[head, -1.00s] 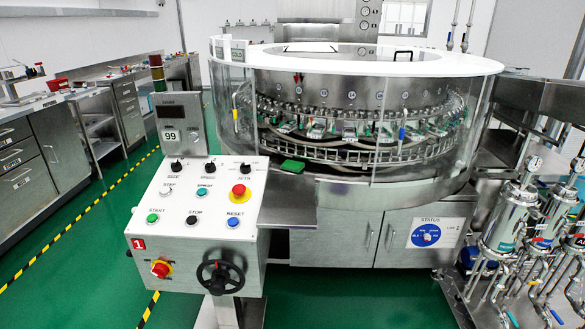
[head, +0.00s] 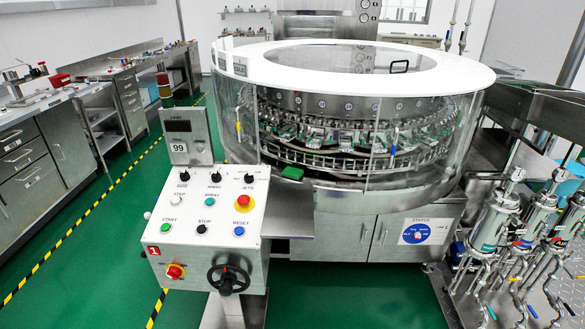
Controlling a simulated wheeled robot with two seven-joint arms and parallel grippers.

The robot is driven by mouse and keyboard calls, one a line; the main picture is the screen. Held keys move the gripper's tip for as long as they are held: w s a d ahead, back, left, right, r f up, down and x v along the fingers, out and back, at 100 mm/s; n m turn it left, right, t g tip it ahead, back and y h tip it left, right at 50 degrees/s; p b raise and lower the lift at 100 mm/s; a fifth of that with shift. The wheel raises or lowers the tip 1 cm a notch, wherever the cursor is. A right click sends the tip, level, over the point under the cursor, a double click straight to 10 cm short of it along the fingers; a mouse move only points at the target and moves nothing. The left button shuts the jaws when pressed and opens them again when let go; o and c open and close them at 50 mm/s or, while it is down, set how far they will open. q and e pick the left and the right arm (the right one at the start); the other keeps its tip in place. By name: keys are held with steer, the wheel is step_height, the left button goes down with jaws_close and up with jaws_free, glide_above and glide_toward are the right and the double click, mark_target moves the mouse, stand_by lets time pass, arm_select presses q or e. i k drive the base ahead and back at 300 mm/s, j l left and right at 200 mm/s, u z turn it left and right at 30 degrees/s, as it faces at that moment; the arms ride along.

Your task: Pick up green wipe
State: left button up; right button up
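The green wipe (head: 292,173) is a small folded green pad. It lies on the narrow steel ledge beside the control panel, in front of the washer's clear guard. Nothing touches it or covers it from above. Neither of my grippers shows in the head view.
The control panel (head: 206,219), with buttons and a black handwheel (head: 229,279), stands left of the wipe. The round washer (head: 350,105) with its white top ring rises behind it. Pipes and steel canisters (head: 497,225) stand at the right. Green floor is open in front.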

mark_target(292, 173)
steer(key=i+l+u, duration=0.4)
steer(key=i, duration=0.15)
steer(key=i+l+u, duration=0.85)
steer(key=l, duration=0.45)
